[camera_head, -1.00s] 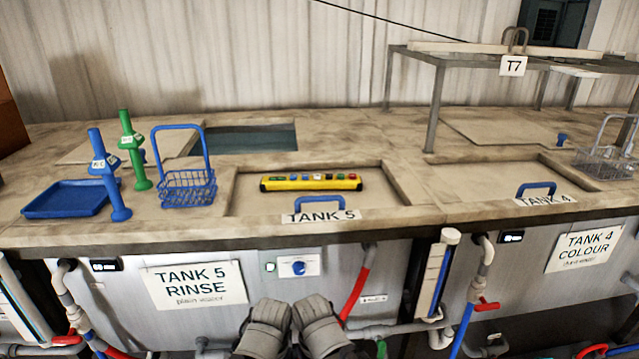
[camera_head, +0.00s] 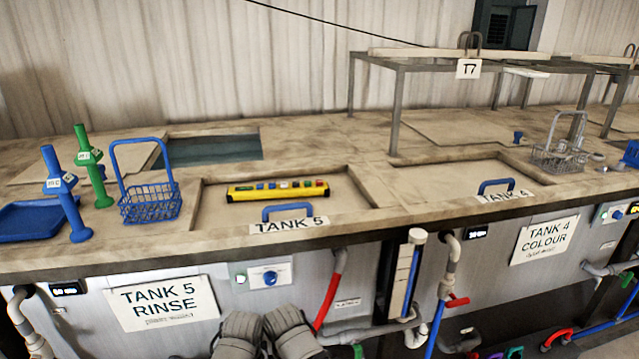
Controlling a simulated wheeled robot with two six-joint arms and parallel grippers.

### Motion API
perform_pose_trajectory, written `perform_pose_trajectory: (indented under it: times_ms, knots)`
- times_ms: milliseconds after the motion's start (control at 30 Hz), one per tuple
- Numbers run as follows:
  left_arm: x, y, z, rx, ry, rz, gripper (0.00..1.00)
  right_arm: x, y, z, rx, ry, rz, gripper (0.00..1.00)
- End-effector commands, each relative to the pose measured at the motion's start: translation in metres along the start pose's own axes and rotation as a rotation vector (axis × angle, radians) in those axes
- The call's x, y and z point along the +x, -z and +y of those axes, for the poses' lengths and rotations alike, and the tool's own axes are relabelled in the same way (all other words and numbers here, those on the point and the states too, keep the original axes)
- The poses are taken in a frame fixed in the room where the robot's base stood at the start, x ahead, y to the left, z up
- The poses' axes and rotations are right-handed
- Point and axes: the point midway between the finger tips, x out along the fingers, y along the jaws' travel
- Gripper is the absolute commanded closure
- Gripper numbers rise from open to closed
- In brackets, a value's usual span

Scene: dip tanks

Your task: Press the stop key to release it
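A yellow control bar (camera_head: 278,191) with a row of several coloured keys lies on the closed lid of tank 5. A red key (camera_head: 319,184) is at its right end; the key markings are too small to read, so I cannot tell which is the stop key or whether it is pressed in. My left gripper (camera_head: 239,336) and my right gripper (camera_head: 290,332) show as grey shapes side by side at the bottom edge, in front of the tank's front panel, well apart from the bar. Their fingers cannot be made out.
A blue lid handle (camera_head: 287,211) stands in front of the bar. A blue wire basket (camera_head: 150,203), blue and green posts, and a blue tray (camera_head: 30,222) are to the left. A metal rack (camera_head: 400,68) stands behind tank 4. Pipes run along the front below the counter.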

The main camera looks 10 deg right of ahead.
Motion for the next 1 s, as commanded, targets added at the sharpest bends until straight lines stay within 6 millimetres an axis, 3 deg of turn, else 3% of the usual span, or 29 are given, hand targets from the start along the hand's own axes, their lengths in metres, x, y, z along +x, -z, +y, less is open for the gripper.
perform_pose_trajectory:
  times_ms: [33,367,1000]
  knots:
    - [0.0000,0.0000,0.0000,0.000,0.000,0.000,0.50,0.0000,0.0000,0.0000,0.000,0.000,0.000,0.65]
    - [0.0000,0.0000,0.0000,0.000,0.000,0.000,0.50,0.0000,0.0000,0.0000,0.000,0.000,0.000,1.00]
    - [0.0000,0.0000,0.0000,0.000,0.000,0.000,0.50,0.0000,0.0000,0.0000,0.000,0.000,0.000,1.00]
